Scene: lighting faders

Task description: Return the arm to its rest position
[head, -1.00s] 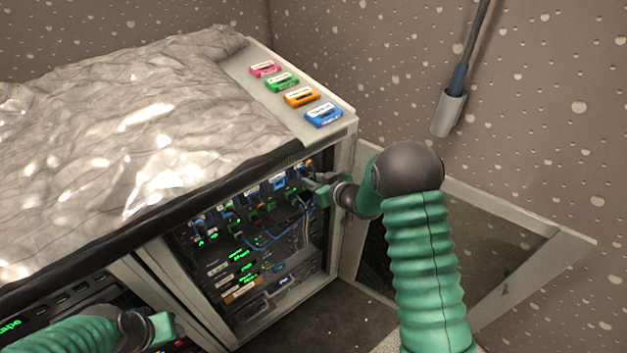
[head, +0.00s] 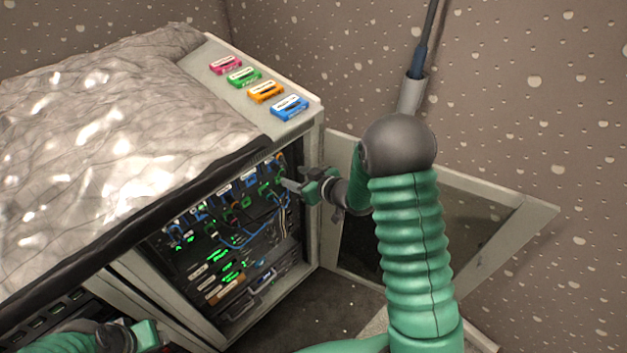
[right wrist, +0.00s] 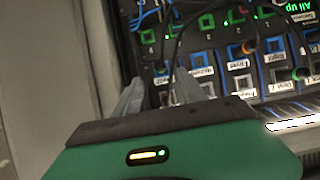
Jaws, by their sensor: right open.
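My right arm (head: 412,250) is green and ribbed and reaches toward the open rack cabinet. My right gripper (head: 292,185) is open at the right side of the cabinet's opening, in front of the cable panel (head: 225,205). In the right wrist view its two grey fingers (right wrist: 155,95) are apart with nothing held between them, and the labelled sockets (right wrist: 235,65) and cables lie beyond. My left gripper (head: 135,338) shows only in part at the bottom left of the head view; its fingers cannot be made out.
Pink, green, orange and blue cassettes (head: 267,92) lie on the cabinet's top ledge beside a crumpled plastic sheet (head: 90,130). The cabinet door (head: 490,215) stands open at the right, close to my right arm.

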